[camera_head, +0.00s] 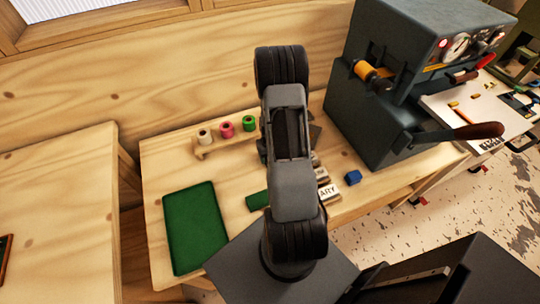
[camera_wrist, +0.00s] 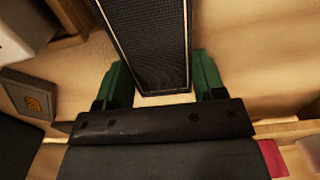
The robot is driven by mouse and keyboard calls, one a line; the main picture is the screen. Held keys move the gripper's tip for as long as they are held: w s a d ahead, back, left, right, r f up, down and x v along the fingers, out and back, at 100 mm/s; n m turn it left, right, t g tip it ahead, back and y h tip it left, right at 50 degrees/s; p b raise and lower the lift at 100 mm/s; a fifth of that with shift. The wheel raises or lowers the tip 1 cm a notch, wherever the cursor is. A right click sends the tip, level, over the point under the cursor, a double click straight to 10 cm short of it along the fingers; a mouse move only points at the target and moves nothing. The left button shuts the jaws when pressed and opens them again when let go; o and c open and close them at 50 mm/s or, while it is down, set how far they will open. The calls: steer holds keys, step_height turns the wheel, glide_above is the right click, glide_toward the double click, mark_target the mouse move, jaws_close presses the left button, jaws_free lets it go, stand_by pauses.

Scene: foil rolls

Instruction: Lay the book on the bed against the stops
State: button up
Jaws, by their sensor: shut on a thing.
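In the wrist view my gripper (camera_wrist: 160,80) has its green fingers on both sides of a dark, textured book (camera_wrist: 150,40) with a thin pale gold border. The fingers are shut on it near its lower end, and its far end runs out of the top of the picture. In the head view my arm hides the gripper and most or all of the book. The dark grey press (camera_head: 385,85) with an orange foil roll (camera_head: 374,74) stands at the upper right. I cannot make out the bed or its stops.
A green mat (camera_head: 195,228) lies on the wooden bench. A blue block (camera_head: 353,177) and lettered blocks (camera_head: 328,194) lie right of my arm. The press handle (camera_head: 478,131) sticks out to the right.

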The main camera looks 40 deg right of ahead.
steer(key=shift+f, duration=0.2)
steer(key=shift+f, duration=0.1)
steer(key=shift+f+b, duration=0.15)
steer(key=shift+b, duration=0.2)
steer(key=o, duration=1)
steer(key=shift+c, duration=0.2)
